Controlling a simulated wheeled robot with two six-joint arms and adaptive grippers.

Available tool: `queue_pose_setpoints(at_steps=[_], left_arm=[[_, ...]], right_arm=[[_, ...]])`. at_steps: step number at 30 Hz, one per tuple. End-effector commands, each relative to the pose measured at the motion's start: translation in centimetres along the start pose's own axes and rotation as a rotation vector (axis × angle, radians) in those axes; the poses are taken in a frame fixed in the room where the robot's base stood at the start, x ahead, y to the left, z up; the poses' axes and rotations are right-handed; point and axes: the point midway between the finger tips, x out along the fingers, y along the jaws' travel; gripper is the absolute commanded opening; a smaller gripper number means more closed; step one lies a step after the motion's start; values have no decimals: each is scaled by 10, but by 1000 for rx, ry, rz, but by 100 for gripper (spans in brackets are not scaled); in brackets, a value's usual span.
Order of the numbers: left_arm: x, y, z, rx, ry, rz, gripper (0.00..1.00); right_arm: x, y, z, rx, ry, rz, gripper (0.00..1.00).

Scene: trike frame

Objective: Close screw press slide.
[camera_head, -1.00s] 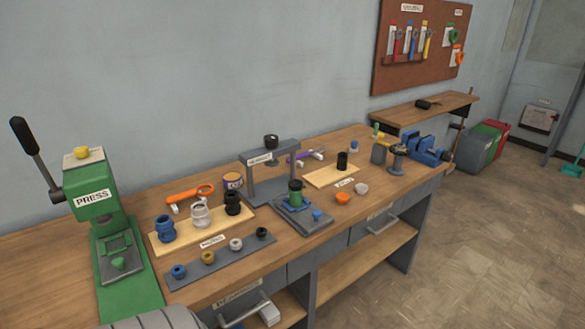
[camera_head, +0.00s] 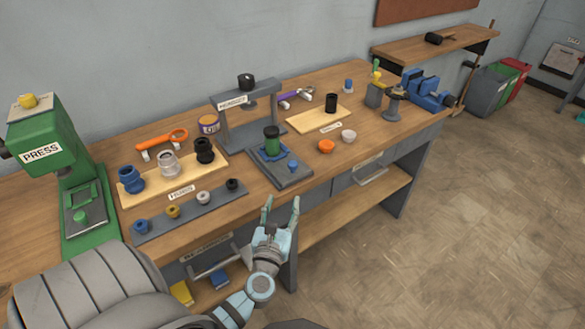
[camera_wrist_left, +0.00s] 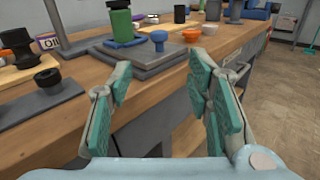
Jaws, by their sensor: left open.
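The grey screw press (camera_head: 222,127), an arch frame with a black knob on top, stands on the bench. Its slide (camera_head: 291,180), a flat grey plate with a blue knob (camera_head: 293,165), sticks out in front of the arch toward the bench's front edge. A green cylinder with a dark top (camera_head: 272,140) stands upright on it. The slide (camera_wrist_left: 180,54) and blue knob (camera_wrist_left: 159,38) also show in the left wrist view, beyond my fingers. My left gripper (camera_head: 281,203) is open and empty, just in front of the bench edge, apart from the slide. My right gripper is out of view.
A grey strip (camera_head: 190,217) with several small rings and a wooden board (camera_head: 130,198) with several cups lie left of the slide. Orange (camera_head: 326,146) and white (camera_head: 349,136) cups stand to its right. A green press (camera_head: 55,150) stands far left. Drawer handles project below the bench top.

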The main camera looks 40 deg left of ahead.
Motion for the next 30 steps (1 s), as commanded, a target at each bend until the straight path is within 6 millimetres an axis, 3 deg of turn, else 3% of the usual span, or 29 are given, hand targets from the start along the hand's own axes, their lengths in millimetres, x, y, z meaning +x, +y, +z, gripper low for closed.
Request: queue_pose_setpoints(at_steps=[5,12,16,21,29,30], left_arm=[[30,1,7,-56,-7,9,46],[100,0,4,-53,-6,7,46],[126,0,3,-51,-6,6,46],[142,0,4,-52,-4,5,46],[143,0,4,-51,-3,4,46],[143,0,4,-51,-3,4,41]], right_arm=[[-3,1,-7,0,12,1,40],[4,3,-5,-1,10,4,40],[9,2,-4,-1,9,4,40],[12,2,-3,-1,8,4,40],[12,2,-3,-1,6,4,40],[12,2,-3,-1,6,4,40]])
